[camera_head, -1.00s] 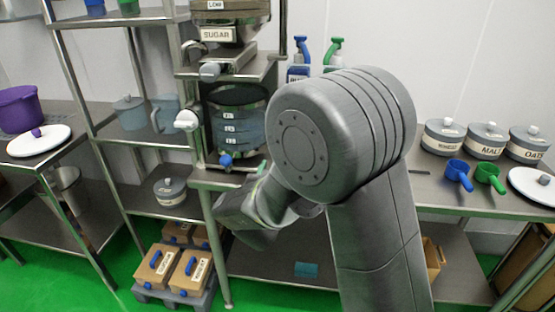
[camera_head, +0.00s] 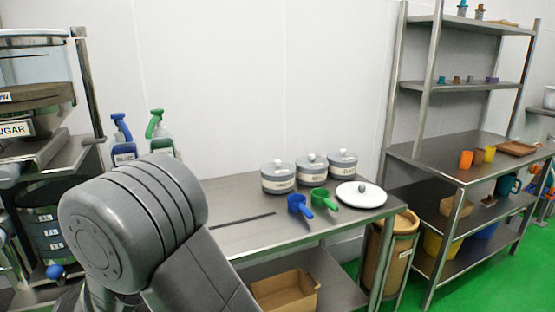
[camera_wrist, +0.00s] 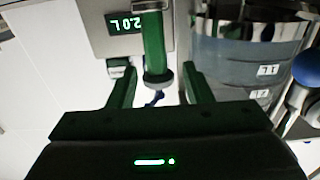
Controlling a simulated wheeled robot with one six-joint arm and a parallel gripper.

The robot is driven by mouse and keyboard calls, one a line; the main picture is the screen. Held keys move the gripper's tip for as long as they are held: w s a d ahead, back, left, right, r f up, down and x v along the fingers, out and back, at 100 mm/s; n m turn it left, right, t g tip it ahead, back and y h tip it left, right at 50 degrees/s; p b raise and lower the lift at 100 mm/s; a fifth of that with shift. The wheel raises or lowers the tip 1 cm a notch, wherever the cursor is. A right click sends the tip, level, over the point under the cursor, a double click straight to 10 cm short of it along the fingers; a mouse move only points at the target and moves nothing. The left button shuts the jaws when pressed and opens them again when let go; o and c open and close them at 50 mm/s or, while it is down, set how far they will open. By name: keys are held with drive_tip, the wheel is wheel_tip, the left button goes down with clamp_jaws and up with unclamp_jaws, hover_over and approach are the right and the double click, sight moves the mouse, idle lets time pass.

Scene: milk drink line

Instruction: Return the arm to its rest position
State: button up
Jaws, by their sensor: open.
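My arm (camera_head: 130,225) fills the lower left of the head view, folded in front of the dispenser stand. Its end is out of sight there. In the wrist view my gripper (camera_wrist: 161,75) shows two dark green fingers spread apart. A green upright cylinder with a grey end lies in line with the gap between them; I cannot tell its depth, and no grip on it shows. Behind are a display reading 2.0 L (camera_wrist: 125,24), upside down, and a clear vessel with level marks (camera_wrist: 235,55).
A steel table (camera_head: 235,235) holds lidded canisters (camera_head: 278,178), a blue scoop (camera_head: 299,206), a green scoop (camera_head: 324,199) and a white lid (camera_head: 372,195). A blue knob (camera_wrist: 308,68) is close at the wrist view's right. A shelf rack (camera_head: 440,165) stands right. Green floor lies between.

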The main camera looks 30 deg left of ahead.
drive_tip(key=x, duration=0.7)
drive_tip(key=shift+w, duration=0.15)
drive_tip(key=shift+w+a, duration=0.25)
drive_tip(key=shift+w, duration=0.1)
drive_tip(key=shift+d, duration=0.15)
drive_tip(key=shift+w, duration=0.1)
